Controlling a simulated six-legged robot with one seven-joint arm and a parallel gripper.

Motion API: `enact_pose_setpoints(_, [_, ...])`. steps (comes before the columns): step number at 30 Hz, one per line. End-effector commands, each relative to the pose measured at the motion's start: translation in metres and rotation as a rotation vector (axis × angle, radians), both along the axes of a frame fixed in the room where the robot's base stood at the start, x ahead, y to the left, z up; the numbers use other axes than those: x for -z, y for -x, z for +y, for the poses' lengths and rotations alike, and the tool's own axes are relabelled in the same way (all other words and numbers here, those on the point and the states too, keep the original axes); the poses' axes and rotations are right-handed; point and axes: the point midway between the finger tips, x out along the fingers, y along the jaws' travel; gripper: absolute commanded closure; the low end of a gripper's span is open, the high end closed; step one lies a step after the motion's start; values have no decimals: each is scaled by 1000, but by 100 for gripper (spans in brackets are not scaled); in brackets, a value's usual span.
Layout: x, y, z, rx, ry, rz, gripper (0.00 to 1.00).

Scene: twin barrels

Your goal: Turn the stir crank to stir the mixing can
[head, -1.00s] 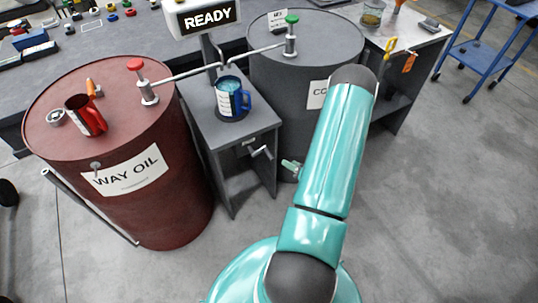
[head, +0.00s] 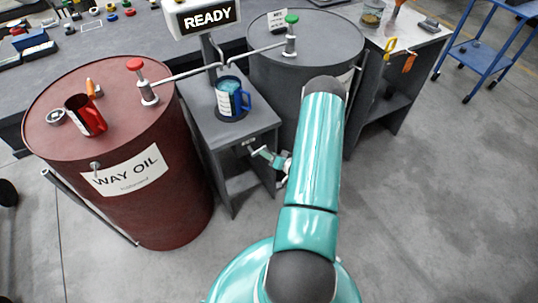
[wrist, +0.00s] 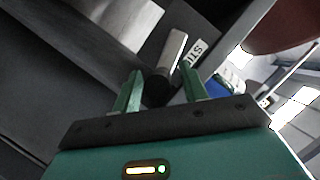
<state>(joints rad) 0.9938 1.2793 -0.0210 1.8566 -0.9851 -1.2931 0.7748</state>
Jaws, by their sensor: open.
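The stir crank shows in the wrist view as a grey metal arm with a dark knob (wrist: 158,84), beside a label that partly reads "STI". My gripper (wrist: 160,90) is open, with its two green fingers on either side of the crank's knob. In the head view my gripper (head: 264,156) is at the front of the grey stand and hides most of the crank. The mixing can (head: 230,98), with a blue handle and a white label, stands upright on the grey stand (head: 203,118) with teal contents.
A red "WAY OIL" barrel (head: 170,190) stands left of the stand. A dark grey barrel (head: 275,85) stands to its right. Pipes from a red-topped pump (head: 143,82) and a green-topped pump (head: 290,36) reach toward the can. A sign (head: 206,17) reads "READY".

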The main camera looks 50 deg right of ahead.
Motion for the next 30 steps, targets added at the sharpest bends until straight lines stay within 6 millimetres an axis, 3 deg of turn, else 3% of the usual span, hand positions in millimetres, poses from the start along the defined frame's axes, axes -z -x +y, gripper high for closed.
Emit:
enact_pose_setpoints(10, [2,-6,0,0,-1,1,57])
enact_pose_setpoints(17, [2,-6,0,0,-1,1,100])
enact_pose_setpoints(30, [-2,-6,1,0,64,19,100])
